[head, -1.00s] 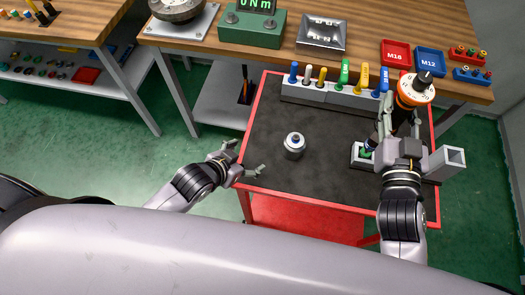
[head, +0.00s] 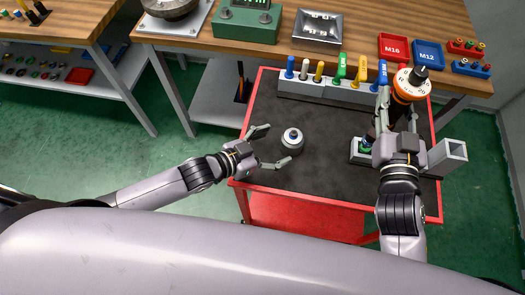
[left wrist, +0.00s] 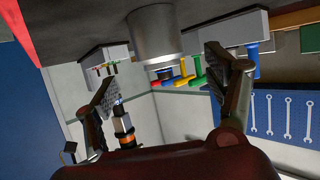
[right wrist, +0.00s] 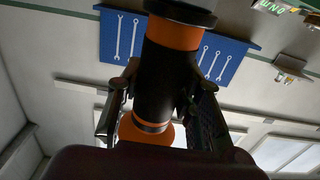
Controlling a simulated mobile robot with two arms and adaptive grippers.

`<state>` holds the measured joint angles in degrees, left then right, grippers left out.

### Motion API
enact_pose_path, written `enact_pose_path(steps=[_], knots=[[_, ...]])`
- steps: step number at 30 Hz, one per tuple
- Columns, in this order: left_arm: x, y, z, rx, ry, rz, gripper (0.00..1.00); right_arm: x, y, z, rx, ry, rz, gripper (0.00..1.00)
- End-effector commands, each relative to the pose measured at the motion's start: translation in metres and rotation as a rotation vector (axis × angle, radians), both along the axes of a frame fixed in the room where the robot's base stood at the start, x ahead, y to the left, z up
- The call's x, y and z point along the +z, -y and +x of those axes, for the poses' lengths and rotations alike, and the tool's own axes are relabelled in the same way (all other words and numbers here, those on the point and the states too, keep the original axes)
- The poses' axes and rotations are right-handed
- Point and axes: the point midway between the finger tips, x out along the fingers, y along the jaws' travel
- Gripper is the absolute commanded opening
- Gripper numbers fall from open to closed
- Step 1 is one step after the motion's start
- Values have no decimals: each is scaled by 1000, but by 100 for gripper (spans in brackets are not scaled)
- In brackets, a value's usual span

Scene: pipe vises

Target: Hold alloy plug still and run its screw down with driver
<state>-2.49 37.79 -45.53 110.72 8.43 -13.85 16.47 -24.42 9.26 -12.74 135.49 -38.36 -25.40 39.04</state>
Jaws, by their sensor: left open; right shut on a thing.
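The alloy plug (head: 292,140) is a short silver cylinder with a blue-topped screw, upright on the cart's dark mat. It also shows in the left wrist view (left wrist: 156,32), between the spread fingers. My left gripper (head: 277,148) is open, low over the mat, just left of the plug; its fingertips reach toward it, and I cannot tell whether they touch. My right gripper (head: 395,118) is shut on the black and orange driver (head: 408,86) at the cart's right side. In the right wrist view the driver's dark body (right wrist: 158,75) lies between the fingers.
A grey rack with several coloured-handled tools (head: 330,90) stands along the back of the red-rimmed cart (head: 300,185). A grey block with a green part (head: 362,150) sits below my right gripper. The mat between plug and block is clear.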

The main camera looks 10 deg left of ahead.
Motion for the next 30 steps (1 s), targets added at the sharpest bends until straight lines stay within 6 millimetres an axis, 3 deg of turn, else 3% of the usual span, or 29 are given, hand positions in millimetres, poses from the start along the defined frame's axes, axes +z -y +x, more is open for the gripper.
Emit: enact_pose_path(steps=[3,12,27,30], knots=[[-13,15,15,-1,3,-1,77,-18,0,0,1,7,0,0],[-27,42,42,0,1,-1,77,-43,0,0,1,8,0,0],[-29,50,49,0,-1,2,77,-48,0,0,1,8,0,0],[-29,50,49,0,-1,2,71,-48,0,0,1,8,0,0]])
